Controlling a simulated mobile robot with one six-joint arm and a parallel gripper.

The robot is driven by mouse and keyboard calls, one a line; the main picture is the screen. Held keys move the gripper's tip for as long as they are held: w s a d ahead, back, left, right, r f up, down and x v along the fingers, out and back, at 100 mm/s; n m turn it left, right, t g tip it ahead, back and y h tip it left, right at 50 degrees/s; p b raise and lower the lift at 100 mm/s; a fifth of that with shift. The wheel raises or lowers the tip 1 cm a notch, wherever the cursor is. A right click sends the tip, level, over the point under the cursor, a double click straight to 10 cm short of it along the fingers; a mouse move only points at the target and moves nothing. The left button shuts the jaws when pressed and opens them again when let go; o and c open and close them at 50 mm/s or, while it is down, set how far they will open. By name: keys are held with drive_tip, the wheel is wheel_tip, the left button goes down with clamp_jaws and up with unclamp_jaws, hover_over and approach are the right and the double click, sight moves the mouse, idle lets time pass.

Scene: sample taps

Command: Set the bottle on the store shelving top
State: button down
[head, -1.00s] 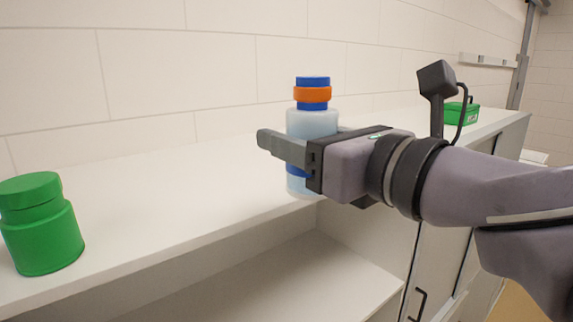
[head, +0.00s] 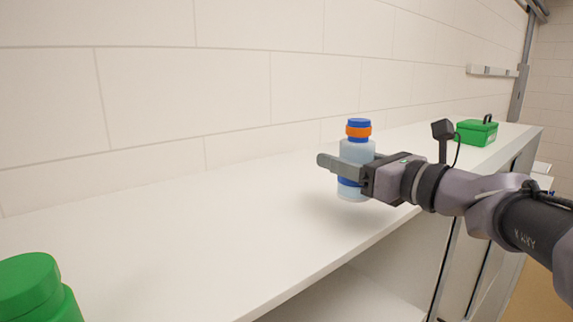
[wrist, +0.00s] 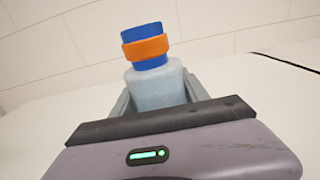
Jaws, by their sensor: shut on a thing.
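The bottle (head: 356,152) is pale translucent blue with a blue cap, an orange ring and a blue band low on its body. My gripper (head: 345,165) is shut on its middle and holds it upright over the white shelving top (head: 200,240). A soft shadow lies on the top below and left of the bottle, and the bottle appears slightly above the surface. In the wrist view the bottle (wrist: 155,85) stands between the fingers, its lower part hidden by my gripper.
A green jar (head: 35,290) stands at the near left of the top. A green box with a handle (head: 477,132) sits at the far right end. A tiled wall (head: 190,95) runs along the back. The top between jar and bottle is clear.

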drive_tip(key=f, duration=0.2)
drive_tip(key=shift+s+f, duration=0.2)
drive_tip(key=shift+f, duration=0.1)
drive_tip(key=shift+w+f, duration=0.15)
drive_tip(key=shift+w, duration=0.1)
drive_tip(key=c, duration=0.6)
unclamp_jaws()
drive_tip(key=shift+s, duration=0.2)
drive_tip(key=shift+o, duration=0.2)
drive_tip(key=shift+w, duration=0.1)
drive_tip(key=b+v, duration=0.3)
drive_tip(key=v, duration=0.9)
